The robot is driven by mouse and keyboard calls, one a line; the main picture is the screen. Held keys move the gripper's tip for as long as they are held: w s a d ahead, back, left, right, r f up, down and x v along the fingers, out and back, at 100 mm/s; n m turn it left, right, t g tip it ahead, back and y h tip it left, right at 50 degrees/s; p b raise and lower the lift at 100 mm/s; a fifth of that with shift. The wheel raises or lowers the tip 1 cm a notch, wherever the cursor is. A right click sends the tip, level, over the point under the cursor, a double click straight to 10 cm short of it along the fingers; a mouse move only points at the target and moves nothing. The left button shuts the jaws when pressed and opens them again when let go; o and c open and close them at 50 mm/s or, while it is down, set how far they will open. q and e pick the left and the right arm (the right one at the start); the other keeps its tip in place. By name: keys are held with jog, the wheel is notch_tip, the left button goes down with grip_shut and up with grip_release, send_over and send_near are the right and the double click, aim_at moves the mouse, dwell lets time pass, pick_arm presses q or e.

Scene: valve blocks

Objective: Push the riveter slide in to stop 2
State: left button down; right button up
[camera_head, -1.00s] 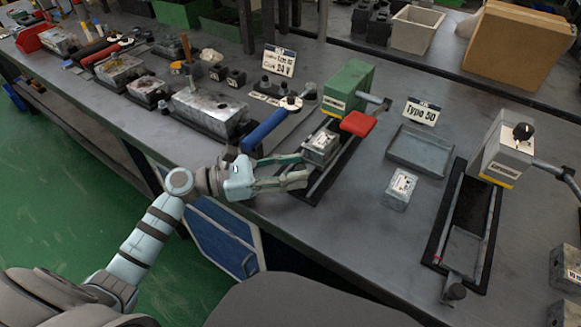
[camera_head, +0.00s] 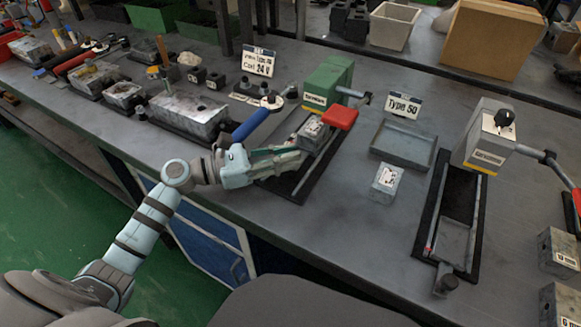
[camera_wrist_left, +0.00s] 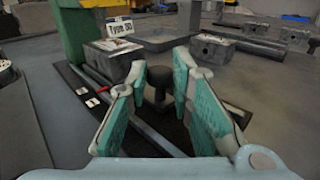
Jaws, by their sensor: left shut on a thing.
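The riveter is the green machine (camera_head: 326,82) on the bench, with a dark base and rail (camera_head: 300,185) running toward me. A grey valve block (camera_head: 313,132) sits on its slide, close in front of the machine. My left gripper (camera_head: 303,160) is at the near end of the slide. A red pointer (camera_wrist_left: 103,88) shows beside white stop marks (camera_wrist_left: 91,102), too small to read. My right gripper is out of view.
A red-ended lever (camera_head: 341,117) hangs right of the block, and a blue handle (camera_head: 250,125) lies left of it. A loose block (camera_head: 386,183), a tray (camera_head: 428,160) and a grey machine (camera_head: 486,140) with its own slide stand to the right.

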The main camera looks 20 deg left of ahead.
pick_arm(q)
jog(key=shift+s, duration=0.15)
jog(key=c, duration=1.5)
grip_release()
jog(key=shift+o, duration=0.2)
jog(key=v, duration=1.1)
jog(key=shift+s+a+f, duration=0.1)
jog(key=shift+s+a, duration=0.2)
jog(key=shift+a, duration=0.15)
